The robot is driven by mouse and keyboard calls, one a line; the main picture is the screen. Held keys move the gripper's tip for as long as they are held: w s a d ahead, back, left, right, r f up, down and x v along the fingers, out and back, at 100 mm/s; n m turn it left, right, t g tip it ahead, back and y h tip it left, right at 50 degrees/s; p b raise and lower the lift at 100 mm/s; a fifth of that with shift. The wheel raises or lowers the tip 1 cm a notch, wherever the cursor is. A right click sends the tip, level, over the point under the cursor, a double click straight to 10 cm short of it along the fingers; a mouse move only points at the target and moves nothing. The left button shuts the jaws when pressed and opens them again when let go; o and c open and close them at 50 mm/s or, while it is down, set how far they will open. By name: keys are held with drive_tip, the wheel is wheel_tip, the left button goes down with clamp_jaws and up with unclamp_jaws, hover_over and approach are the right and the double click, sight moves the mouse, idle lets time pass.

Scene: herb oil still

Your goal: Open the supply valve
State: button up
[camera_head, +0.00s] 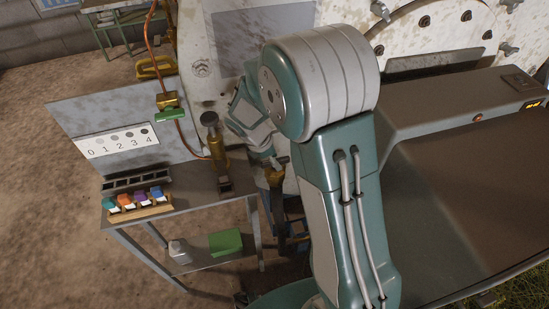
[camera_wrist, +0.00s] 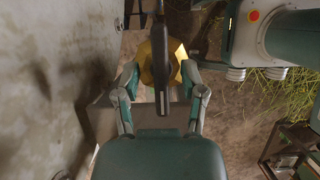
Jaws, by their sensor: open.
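In the wrist view a dark lever (camera_wrist: 160,85) stands in front of a yellow brass body (camera_wrist: 175,63); this looks like a valve. My gripper (camera_wrist: 161,75) is open, with one finger on each side of the lever. I cannot tell whether either finger touches it. In the head view my arm bends down toward brass fittings (camera_head: 273,178) beside the side table, and the fingertips are mostly hidden. Another brass valve with a green handle (camera_head: 172,116) sits on the copper pipe at left. No label naming the supply valve is readable.
A pale wall (camera_wrist: 45,100) is close at left in the wrist view.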

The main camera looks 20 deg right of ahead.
drive_tip(key=shift+a, duration=0.15)
clamp_jaws()
drive_tip(key=shift+m, duration=0.3)
drive_tip(key=m+g, duration=0.1)
drive_tip(key=m, duration=0.3)
drive_tip(key=shift+w+g, duration=0.1)
drive_tip(key=shift+g, duration=0.3)
drive_tip(key=m, duration=0.2)
drive_tip(key=m+g+y, duration=0.1)
drive_tip(key=m, duration=0.1)
drive_tip(key=shift+m+g, duration=0.3)
drive_tip(key=shift+m, duration=0.1)
drive_tip(key=m+y, duration=0.1)
drive_tip(key=m, duration=0.1)
drive_tip(key=m+g, duration=0.1)
drive_tip(key=m, duration=0.1)
drive_tip(key=shift+d+m+y, duration=0.2)
drive_tip(key=shift+m+y, duration=0.1)
drive_tip(key=shift+y, duration=0.1)
drive_tip(key=shift+m+y, duration=0.9)
drive_tip(key=shift+m, duration=1.3)
